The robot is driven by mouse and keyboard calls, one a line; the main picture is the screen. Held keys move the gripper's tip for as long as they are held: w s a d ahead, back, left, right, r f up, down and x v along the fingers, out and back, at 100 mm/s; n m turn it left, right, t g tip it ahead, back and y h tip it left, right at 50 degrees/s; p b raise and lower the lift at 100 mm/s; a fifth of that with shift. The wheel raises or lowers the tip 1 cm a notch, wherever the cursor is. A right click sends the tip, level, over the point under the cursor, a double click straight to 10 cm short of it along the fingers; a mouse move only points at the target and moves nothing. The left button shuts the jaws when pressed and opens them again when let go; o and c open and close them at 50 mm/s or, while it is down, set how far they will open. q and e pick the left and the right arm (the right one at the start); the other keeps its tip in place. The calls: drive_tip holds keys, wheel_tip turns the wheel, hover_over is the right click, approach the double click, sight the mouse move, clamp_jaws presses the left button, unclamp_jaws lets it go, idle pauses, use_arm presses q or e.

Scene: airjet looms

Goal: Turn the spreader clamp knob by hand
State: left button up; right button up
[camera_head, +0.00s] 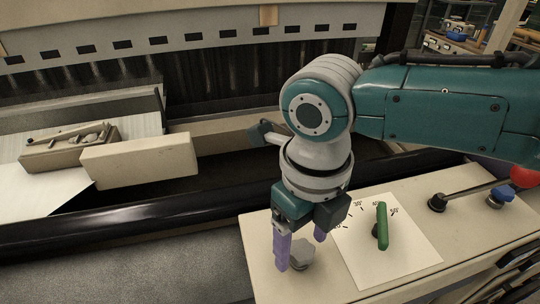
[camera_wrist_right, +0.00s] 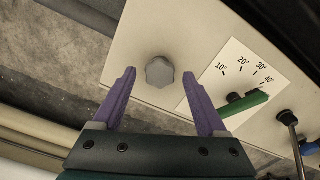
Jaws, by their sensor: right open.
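A grey lobed knob (camera_head: 302,254) sits on the beige panel (camera_head: 268,226), left of a white dial plate; it also shows in the right wrist view (camera_wrist_right: 160,72). A green lever (camera_head: 383,226) stands on the dial plate (camera_head: 357,262) and in the wrist view (camera_wrist_right: 244,104) points near the 40° mark. My right gripper (camera_head: 301,255) points down with its purple fingers open. In the wrist view the knob appears between and slightly beyond the fingertips, with gaps on both sides; no contact shows. My left gripper is out of view.
A red-ended lever (camera_head: 522,177) and a blue knob (camera_head: 500,197) are at the panel's right. A black roller bar (camera_head: 120,222) runs along the loom at left. A beige block (camera_head: 140,160) and a small wooden tray (camera_head: 62,158) of parts lie beyond it.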

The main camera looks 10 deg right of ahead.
wheel_tip(320, 180, up, 6)
drive_tip(key=p, duration=0.5)
